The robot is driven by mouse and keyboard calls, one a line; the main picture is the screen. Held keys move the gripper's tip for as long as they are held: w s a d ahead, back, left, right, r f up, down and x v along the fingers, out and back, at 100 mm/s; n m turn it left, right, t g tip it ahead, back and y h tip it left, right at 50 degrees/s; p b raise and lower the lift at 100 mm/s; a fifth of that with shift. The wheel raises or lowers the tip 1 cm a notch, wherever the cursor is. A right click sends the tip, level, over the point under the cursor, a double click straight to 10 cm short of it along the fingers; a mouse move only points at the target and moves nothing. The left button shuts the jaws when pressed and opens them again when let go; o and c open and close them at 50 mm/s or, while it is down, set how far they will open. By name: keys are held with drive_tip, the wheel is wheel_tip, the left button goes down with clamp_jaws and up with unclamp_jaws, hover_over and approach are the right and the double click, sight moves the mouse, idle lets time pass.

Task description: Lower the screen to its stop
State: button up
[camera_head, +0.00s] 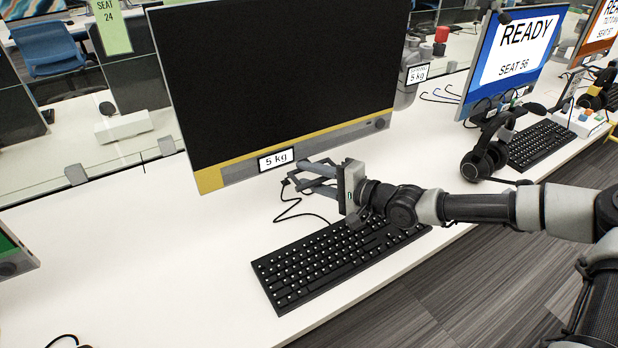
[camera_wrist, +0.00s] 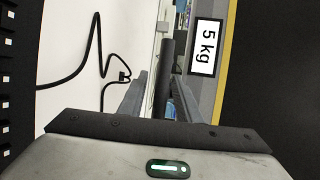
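The screen (camera_head: 280,75) is a large dark monitor with a grey and yellow lower edge and a "5 kg" label (camera_head: 276,159). It stands raised over the white desk, with a gap below its lower edge. My gripper (camera_head: 303,176) is just below and in front of that edge, near the label. In the wrist view its two fingers (camera_wrist: 162,78) are apart, with a dark bar (camera_wrist: 166,60) showing between them; I cannot tell what the bar is or whether they touch it. The screen's lower edge (camera_wrist: 206,95) runs along their right there. The screen's support is mostly hidden.
A black keyboard (camera_head: 335,262) lies on the desk under my arm. A dark cable (camera_wrist: 90,65) runs beside the fingers. A headset (camera_head: 485,158) and a "READY" monitor (camera_head: 515,48) stand to the right. The desk (camera_head: 130,270) is largely clear at left.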

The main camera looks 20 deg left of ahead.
drive_tip(key=shift+c, duration=0.3)
clamp_jaws()
drive_tip(key=b, duration=0.1)
hover_over(309, 210)
drive_tip(key=shift+w+f, duration=0.1)
drive_tip(key=shift+f, duration=2.1)
drive_tip(key=shift+r, duration=0.1)
unclamp_jaws()
drive_tip(key=shift+r, duration=0.1)
drive_tip(key=shift+o, duration=0.3)
drive_tip(key=shift+r, duration=0.15)
